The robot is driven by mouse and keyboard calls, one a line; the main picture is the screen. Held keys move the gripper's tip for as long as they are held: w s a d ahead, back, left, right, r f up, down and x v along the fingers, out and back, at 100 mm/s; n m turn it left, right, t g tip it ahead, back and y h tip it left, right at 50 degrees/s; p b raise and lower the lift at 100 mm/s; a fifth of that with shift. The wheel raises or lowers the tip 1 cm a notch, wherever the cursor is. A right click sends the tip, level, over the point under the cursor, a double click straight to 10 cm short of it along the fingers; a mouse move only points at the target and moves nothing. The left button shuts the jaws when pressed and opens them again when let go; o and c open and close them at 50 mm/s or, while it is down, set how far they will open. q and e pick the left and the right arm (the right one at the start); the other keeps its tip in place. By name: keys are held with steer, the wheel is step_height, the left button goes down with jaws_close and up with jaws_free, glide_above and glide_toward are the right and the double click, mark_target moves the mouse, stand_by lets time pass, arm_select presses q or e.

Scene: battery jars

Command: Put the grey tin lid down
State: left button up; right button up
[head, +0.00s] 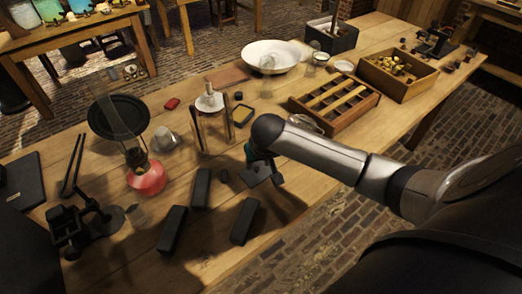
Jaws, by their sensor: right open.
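My right gripper (262,172) is low over the table's near middle, in front of the three-legged stand. It is open, and I see nothing held between its dark fingers. I cannot pick out the grey tin lid for sure. A pale grey round thing (307,123) lies by the left end of the wooden divided box (335,121), partly hidden by my right arm. A grey metal piece (165,141) sits beside the glass-chimney lamp. My left gripper is not clearly in view.
Several dark blocks (202,188) lie left of and below my right gripper. The red lamp (147,178) with its tall glass and the wooden stand (198,125) rise behind. A white basin (273,55) stands farther back. Bare wood (310,175) lies right of the gripper.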

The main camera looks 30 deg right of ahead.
steer(key=d+p+v, duration=0.1)
steer(key=p+v, duration=0.1)
steer(key=v, duration=0.5)
steer(key=shift+a+r, duration=0.45)
steer(key=shift+a, duration=0.1)
steer(key=shift+s, duration=0.15)
steer(key=s+a+f+n, duration=0.1)
steer(key=s+a, duration=0.1)
steer(key=s+a+f+n+y, duration=0.1)
steer(key=s+a, duration=0.2)
steer(key=s+a+f+n, duration=0.1)
steer(key=s+a, duration=0.2)
steer(key=shift+a+f+y, duration=0.1)
steer(key=shift+y, duration=0.3)
steer(key=s+a+n+g, duration=0.1)
steer(key=s+n, duration=0.2)
steer(key=s, duration=0.8)
step_height(320, 180, down, 25)
steer(key=s+g+b, duration=0.1)
steer(key=s+b, duration=0.1)
steer(key=s, duration=0.1)
steer(key=s+d+f+g+b, duration=0.1)
steer(key=s+d+f, duration=0.1)
steer(key=s+f, duration=1.1)
steer(key=shift+s+f, duration=0.2)
steer(key=shift+s, duration=0.45)
